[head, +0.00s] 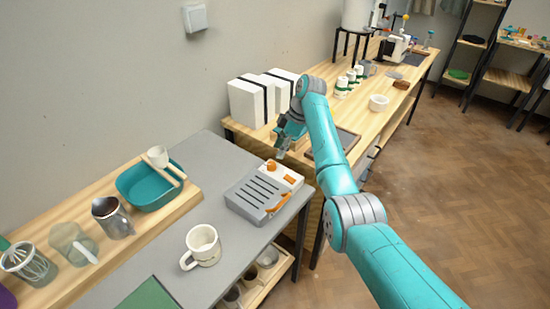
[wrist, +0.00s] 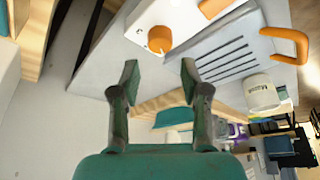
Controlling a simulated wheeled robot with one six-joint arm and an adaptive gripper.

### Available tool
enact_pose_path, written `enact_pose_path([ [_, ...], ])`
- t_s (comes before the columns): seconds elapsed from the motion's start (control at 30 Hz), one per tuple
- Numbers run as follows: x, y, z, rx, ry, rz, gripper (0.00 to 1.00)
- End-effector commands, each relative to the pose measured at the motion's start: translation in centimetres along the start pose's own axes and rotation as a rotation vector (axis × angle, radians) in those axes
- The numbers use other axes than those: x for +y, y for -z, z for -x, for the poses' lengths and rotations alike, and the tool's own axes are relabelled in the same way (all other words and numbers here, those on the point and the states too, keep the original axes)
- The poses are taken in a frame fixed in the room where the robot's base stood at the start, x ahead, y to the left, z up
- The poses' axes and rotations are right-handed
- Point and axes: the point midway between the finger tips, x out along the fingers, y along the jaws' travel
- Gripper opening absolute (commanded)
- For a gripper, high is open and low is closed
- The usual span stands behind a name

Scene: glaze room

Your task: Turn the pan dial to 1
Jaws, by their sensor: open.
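The pan dial (head: 271,165) is an orange knob on the white control panel of a grey slotted appliance (head: 254,197) on the grey table. In the wrist view the dial (wrist: 159,39) sits just beyond and between my fingertips. No number by the dial is legible, so its setting cannot be told. My gripper (head: 281,153) is open and empty, close to the dial and apart from it. Its two fingers also show in the wrist view (wrist: 160,80). An orange rectangular part (head: 290,179) and an orange handle (head: 278,204) are also on the appliance.
A white mug (head: 202,246) stands on the grey table (head: 206,150) left of the appliance. A teal basin (head: 146,190), a metal jug (head: 111,218) and a glass jug (head: 72,243) stand on a wooden board. White boxes (head: 246,103) stand on the wooden counter behind.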

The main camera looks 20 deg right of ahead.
Motion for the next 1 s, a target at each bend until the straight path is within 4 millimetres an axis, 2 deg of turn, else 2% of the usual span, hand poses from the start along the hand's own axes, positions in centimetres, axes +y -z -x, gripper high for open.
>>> enact_pose_path([
  [0.1, 0.1, 0.0, 2.3, 0.0, -0.003, -0.001, 0.46],
  [0.33, 0.0, 0.0, 4.8, 0.001, -0.001, -0.001, 0.46],
  [1.0, 0.0, 0.0, 5.3, 0.0, 0.0, -0.001, 0.46],
])
